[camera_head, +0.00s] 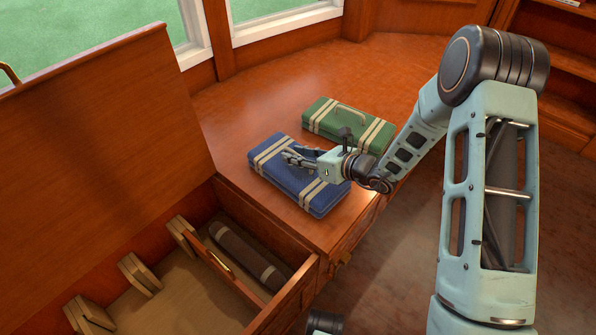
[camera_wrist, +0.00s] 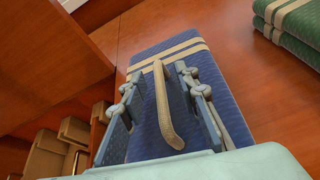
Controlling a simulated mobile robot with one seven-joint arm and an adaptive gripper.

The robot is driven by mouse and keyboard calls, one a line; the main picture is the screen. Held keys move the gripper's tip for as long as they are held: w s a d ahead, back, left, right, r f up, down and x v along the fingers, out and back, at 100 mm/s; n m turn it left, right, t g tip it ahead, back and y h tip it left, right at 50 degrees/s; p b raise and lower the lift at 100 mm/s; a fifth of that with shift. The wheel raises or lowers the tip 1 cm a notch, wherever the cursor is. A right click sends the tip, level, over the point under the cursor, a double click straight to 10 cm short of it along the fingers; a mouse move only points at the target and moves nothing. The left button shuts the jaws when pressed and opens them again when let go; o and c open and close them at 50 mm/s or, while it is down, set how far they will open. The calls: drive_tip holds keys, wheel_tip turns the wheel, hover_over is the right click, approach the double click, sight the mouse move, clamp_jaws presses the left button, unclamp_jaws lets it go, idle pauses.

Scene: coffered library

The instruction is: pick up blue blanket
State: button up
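The blue blanket (camera_head: 290,188) is a flat, quilted, case-like bundle with beige stripes, lying on the wooden surface. In the wrist view the blue blanket (camera_wrist: 209,72) has a beige loop handle (camera_wrist: 164,112) standing up from its top. My gripper (camera_head: 290,156) is over the blanket, reaching in from the right. In the wrist view my gripper (camera_wrist: 158,82) is open, with fingers on both sides of the handle and gaps between them and it. Whether the fingertips touch the blanket I cannot tell.
A green striped bundle (camera_head: 348,122) with a handle lies just behind the blue one. At the left is an open wooden chest (camera_head: 262,213) with a raised lid (camera_head: 95,130); a dark roll (camera_head: 240,252) and wooden dividers are inside. The wooden surface behind is clear.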

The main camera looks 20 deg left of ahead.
clamp_jaws()
drive_tip(key=shift+r, duration=0.15)
idle(0.4)
